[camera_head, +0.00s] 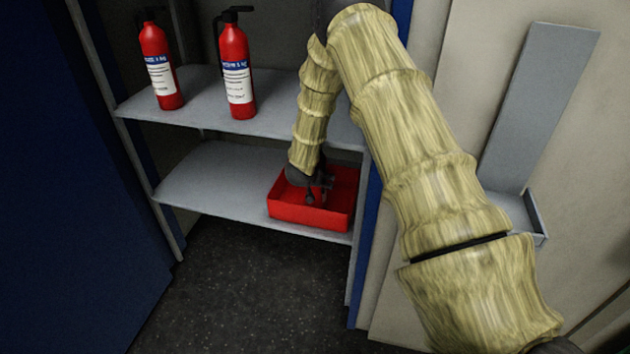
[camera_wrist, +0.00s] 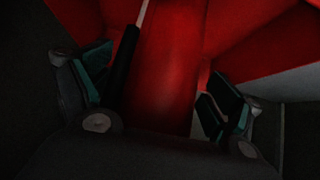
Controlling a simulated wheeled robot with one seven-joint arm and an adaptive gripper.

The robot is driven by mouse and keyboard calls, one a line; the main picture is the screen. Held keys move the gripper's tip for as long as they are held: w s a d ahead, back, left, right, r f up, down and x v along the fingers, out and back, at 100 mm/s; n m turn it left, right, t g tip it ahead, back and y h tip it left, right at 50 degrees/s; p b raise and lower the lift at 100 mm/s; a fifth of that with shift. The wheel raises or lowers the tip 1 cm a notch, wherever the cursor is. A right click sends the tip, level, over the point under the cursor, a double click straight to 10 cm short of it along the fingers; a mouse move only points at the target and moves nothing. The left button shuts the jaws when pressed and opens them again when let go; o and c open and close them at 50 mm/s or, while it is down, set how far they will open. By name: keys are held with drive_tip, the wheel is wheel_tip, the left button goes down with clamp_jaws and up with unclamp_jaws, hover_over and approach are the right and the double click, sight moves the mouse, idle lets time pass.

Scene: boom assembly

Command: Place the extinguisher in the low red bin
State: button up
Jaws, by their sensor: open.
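The low red bin (camera_head: 290,213) stands on the lower grey shelf. My gripper (camera_head: 318,192) is inside the bin's outline in the head view, pointing down. In the wrist view, a red rounded body with a black hose, seemingly an extinguisher (camera_wrist: 162,70), lies between the spread fingers of my gripper (camera_wrist: 160,90). Red bin walls (camera_wrist: 270,45) show around it. The jaws are open, with a gap visible at the right finger; contact at the left is unclear. In the head view that extinguisher is mostly hidden by my gripper and arm.
Two more red extinguishers, a left one (camera_head: 159,65) and a right one (camera_head: 235,70), stand upright on the upper shelf (camera_head: 200,108) above. Shelf posts and a blue edge (camera_head: 364,235) flank the bin. The lower shelf (camera_head: 215,180) is clear left of the bin.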

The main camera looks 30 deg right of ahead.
drive_tip(key=v, duration=1.1)
drive_tip(key=s+a+f+n+g+y, duration=0.1)
drive_tip(key=s+a+f+n+y, duration=0.15)
drive_tip(key=s+a+f, duration=0.55)
drive_tip(key=s+a+f+n+g+y, duration=0.1)
drive_tip(key=s+a+f+n, duration=0.3)
drive_tip(key=s+f, duration=0.75)
drive_tip(key=s+a+f+n+g+y, duration=0.1)
drive_tip(key=s+a, duration=0.4)
drive_tip(key=s, duration=0.8)
drive_tip(key=s+a+f+n+g+y, duration=0.2)
drive_tip(key=s+a, duration=0.4)
drive_tip(key=s, duration=0.7)
drive_tip(key=shift+a+f+g+p, duration=0.15)
drive_tip(key=shift+f+g+p, duration=0.3)
drive_tip(key=shift+f+g, duration=0.05)
drive_tip(key=shift+r, duration=0.1)
